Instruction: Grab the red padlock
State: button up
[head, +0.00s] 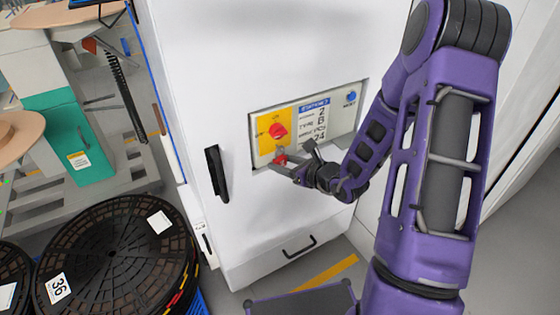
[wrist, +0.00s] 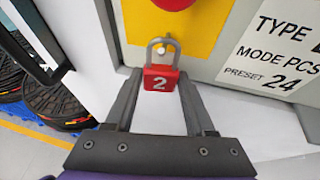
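The red padlock (wrist: 161,78) hangs by its grey shackle on the yellow plate below the red knob (head: 277,131). It is marked with a white 2. In the head view the padlock (head: 281,160) is small and partly covered by my gripper (head: 285,165). In the wrist view my gripper (wrist: 158,82) is open. Its two fingers stand on the left and right of the padlock body, with the tips near its height. Gaps show between the fingers and the padlock, so I see no grip on it.
The control panel (head: 326,117) has a blue button (head: 351,96) and labels. The white cabinet (head: 180,60) has a black handle (head: 216,172) left of the panel. Black reels (head: 115,255) are stacked at the lower left. A teal-based machine (head: 70,140) stands on the left.

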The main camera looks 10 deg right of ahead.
grip_shut()
